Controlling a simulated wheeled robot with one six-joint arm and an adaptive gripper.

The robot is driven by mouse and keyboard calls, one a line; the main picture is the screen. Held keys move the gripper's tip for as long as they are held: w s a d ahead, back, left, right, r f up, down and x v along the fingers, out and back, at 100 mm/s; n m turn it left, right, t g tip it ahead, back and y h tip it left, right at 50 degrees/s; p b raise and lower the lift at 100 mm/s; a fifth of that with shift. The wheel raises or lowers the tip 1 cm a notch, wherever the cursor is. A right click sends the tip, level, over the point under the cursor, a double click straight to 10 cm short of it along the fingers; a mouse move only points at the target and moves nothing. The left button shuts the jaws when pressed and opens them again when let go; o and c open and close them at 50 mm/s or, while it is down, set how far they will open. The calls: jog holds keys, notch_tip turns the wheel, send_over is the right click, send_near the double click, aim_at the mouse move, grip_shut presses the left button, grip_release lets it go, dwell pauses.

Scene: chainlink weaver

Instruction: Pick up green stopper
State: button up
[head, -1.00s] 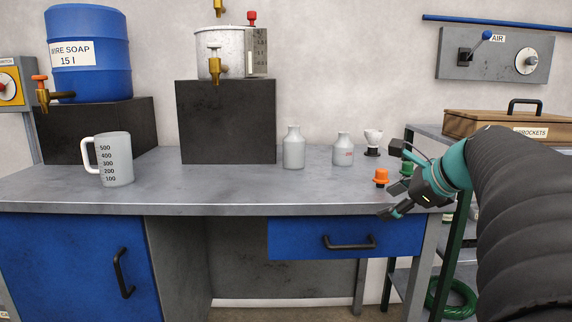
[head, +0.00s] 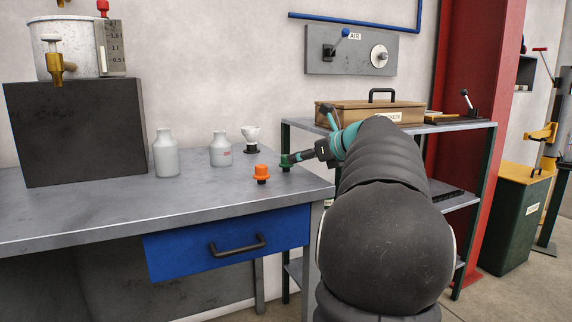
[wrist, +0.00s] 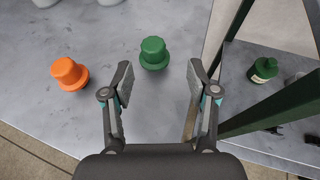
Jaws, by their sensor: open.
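The green stopper (head: 286,161) stands on the grey workbench (head: 205,197) near its right end. It also shows in the wrist view (wrist: 154,53), upright, with a wide base and a narrower top. My gripper (wrist: 158,82) is open and empty in the wrist view. The stopper lies just beyond the fingertips, a little left of the middle of the gap, and apart from both fingers. In the head view my gripper (head: 300,157) reaches in from the right beside the stopper, and its fingers partly cover the space there.
An orange stopper (head: 262,173) stands left of the green one. Two pale bottles (head: 165,152) (head: 221,148) and a white funnel-like piece (head: 251,138) stand behind. A shelf rack (head: 468,129) with a wooden box (head: 365,109) is right of the bench. A dark green bottle (wrist: 263,69) stands on the rack.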

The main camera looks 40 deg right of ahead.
aim_at(286, 155)
jog(key=shift+a+r+x, duration=0.1)
jog(key=shift+a+x, duration=0.05)
jog(key=shift+x, duration=0.85)
jog(key=shift+a+r+x, duration=0.1)
jog(key=shift+r+x, duration=0.05)
jog(key=shift+x, duration=0.85)
jog(key=shift+a+r+x, duration=0.1)
jog(key=shift+a+x, duration=0.05)
jog(key=shift+x, duration=0.85)
jog(key=c, duration=1.1)
